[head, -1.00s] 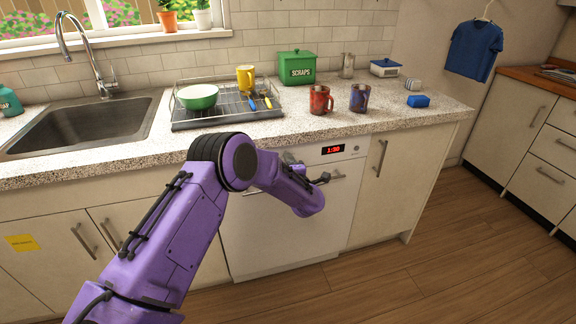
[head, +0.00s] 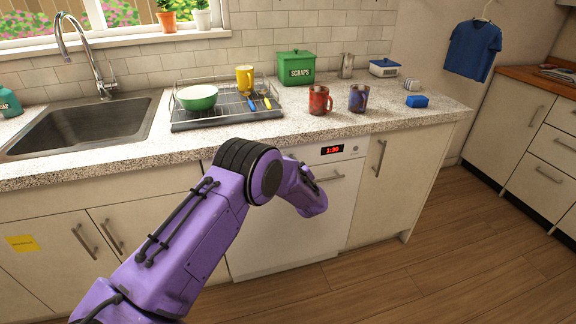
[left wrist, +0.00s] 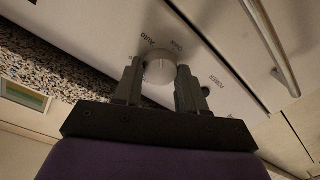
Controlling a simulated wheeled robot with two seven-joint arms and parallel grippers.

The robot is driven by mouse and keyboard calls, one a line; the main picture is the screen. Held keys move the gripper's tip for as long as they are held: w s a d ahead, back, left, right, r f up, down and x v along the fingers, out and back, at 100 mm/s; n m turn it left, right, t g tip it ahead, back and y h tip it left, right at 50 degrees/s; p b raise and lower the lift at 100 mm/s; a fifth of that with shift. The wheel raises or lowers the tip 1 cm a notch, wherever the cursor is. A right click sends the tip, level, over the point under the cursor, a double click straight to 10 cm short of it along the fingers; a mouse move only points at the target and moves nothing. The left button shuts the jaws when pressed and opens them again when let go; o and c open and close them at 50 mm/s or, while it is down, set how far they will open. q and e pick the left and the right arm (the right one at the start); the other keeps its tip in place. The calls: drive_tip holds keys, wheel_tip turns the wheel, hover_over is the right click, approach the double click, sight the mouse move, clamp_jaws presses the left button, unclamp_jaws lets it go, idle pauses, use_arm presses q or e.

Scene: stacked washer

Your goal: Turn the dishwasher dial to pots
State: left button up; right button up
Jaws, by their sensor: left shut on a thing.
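The dishwasher (head: 300,220) is the white front under the counter, with a red display (head: 332,150) reading 1:30. Its round pale dial (left wrist: 158,72) shows in the left wrist view between the two dark fingers of my left gripper (left wrist: 160,68), which is shut on it. Printed labels surround the dial; AUTO is readable at its upper left, but I cannot make out a POTS label. I cannot tell clearly where the dial's mark points. In the head view my purple left arm hides the dial and the gripper. My right gripper is not in view.
The dishwasher handle (left wrist: 270,45) runs near the gripper. The speckled counter edge (head: 110,170) overhangs the panel. On the counter stand a dish rack (head: 228,108), a red mug (head: 320,100), a blue mug (head: 358,97) and a green scraps bin (head: 296,67). The floor in front is clear.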

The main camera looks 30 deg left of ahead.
use_arm(q)
drive_tip(key=m, duration=0.5)
drive_tip(key=shift+d+f, duration=0.1)
drive_tip(key=shift+f, duration=0.05)
drive_tip(key=m, duration=0.4)
drive_tip(key=shift+f+m+y, duration=0.1)
drive_tip(key=shift+m+y, duration=0.2)
drive_tip(key=shift+m, duration=0.1)
drive_tip(key=m+b, duration=0.1)
drive_tip(key=m, duration=0.4)
drive_tip(key=shift+m, duration=0.3)
drive_tip(key=shift+m+t, duration=0.3)
drive_tip(key=shift+m, duration=2.1)
drive_tip(key=o, duration=1.1)
drive_tip(key=shift+c, duration=0.2)
drive_tip(key=v, duration=1)
drive_tip(key=shift+s+d+b, duration=0.2)
drive_tip(key=shift+b, duration=0.2)
